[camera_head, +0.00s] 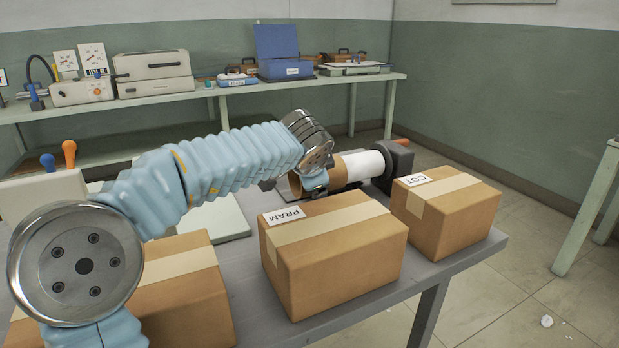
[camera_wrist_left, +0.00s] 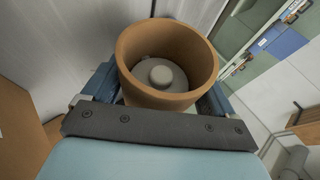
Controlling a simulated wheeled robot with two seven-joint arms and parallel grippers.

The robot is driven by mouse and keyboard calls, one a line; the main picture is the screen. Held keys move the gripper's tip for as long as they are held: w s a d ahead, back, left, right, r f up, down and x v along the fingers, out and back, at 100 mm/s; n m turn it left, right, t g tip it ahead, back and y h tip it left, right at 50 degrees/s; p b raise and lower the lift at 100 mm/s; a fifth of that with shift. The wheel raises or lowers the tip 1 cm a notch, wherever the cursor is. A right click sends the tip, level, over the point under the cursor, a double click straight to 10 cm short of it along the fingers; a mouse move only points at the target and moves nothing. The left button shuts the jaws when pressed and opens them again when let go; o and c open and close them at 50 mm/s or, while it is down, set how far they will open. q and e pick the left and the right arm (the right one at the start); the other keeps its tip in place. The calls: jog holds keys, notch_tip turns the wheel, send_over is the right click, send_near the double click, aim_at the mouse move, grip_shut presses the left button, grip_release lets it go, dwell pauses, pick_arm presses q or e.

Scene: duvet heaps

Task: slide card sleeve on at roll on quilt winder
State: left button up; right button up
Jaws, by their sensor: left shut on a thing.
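The card sleeve (camera_head: 338,175) is a short brown tube. The quilt winder (camera_head: 399,157) has a dark end block, with a white roll (camera_head: 363,164) lying across it. My left gripper (camera_head: 316,184) is shut on the sleeve and holds it in line with the roll, at the roll's left end. In the left wrist view the sleeve (camera_wrist_left: 133,48) sits between the fingers (camera_wrist_left: 165,97), open end facing the camera. A grey round end with a pale knob (camera_wrist_left: 161,74) shows inside its bore. How far the sleeve overlaps the roll I cannot tell. My right gripper is out of view.
Taped boxes stand along the front of the grey table: one labelled PRAM (camera_head: 335,265), one labelled COT (camera_head: 446,215), and another (camera_head: 185,300) partly behind my arm. A back bench (camera_head: 205,95) holds instruments and a blue case (camera_head: 279,52).

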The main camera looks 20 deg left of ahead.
aim_at(356, 163)
pick_arm(q)
jog(key=shift+w+d, duration=1.8)
jog(key=shift+w, duration=0.3)
jog(key=shift+w+d, duration=1.8)
jog(key=shift+w, duration=0.3)
jog(key=o, duration=0.8)
jog(key=v, duration=1.3)
jog(key=shift+s+r+b, duration=0.3)
jog(key=shift+b, duration=0.15)
jog(key=shift+d, duration=0.1)
